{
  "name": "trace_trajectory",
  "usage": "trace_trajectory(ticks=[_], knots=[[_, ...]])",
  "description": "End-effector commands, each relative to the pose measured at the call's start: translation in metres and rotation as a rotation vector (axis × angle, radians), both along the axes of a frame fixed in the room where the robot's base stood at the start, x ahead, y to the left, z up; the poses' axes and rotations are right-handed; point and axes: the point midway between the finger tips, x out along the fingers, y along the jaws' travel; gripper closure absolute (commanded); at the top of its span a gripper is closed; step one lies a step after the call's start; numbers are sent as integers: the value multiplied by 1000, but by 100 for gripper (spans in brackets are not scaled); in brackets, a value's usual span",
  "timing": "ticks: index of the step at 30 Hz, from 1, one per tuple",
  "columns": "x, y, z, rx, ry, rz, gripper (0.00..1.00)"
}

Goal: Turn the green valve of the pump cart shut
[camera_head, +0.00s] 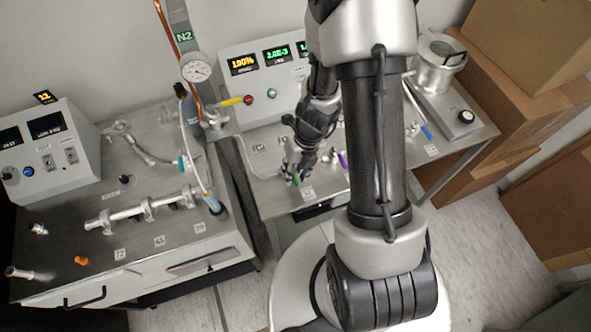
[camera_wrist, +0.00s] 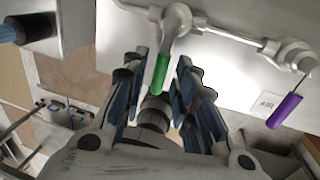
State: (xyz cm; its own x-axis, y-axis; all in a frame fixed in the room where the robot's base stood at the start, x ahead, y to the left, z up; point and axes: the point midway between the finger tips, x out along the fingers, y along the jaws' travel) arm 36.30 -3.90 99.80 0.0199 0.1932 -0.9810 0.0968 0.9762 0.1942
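The green valve handle (camera_wrist: 160,76) hangs from a metal valve body (camera_wrist: 176,18) on a pipe in the wrist view. My gripper (camera_wrist: 161,64) is open, with a blue-padded finger on each side of the handle and a visible gap to each. In the head view the green handle (camera_head: 296,181) shows as a small patch near the front edge of the pump cart (camera_head: 272,203). My gripper (camera_head: 304,163) is right at it, and my arm hides part of the cart.
A purple valve handle (camera_wrist: 284,111) sits to the right on the same pipe. A blue handle (camera_head: 427,133) is farther right on the cart. A gauge (camera_head: 196,68) and yellow lever (camera_head: 231,102) stand at the back left. Another cart (camera_head: 70,262) is at left, boxes (camera_head: 500,125) at right.

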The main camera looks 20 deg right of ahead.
Motion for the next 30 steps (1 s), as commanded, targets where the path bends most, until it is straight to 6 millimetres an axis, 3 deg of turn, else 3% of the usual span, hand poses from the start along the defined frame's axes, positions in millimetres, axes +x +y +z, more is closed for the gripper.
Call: trace_trajectory(ticks=[14,30], knots=[[0,-1,8,2,-3,3,68],[-1,-21,105,-1,-3,0,68]])
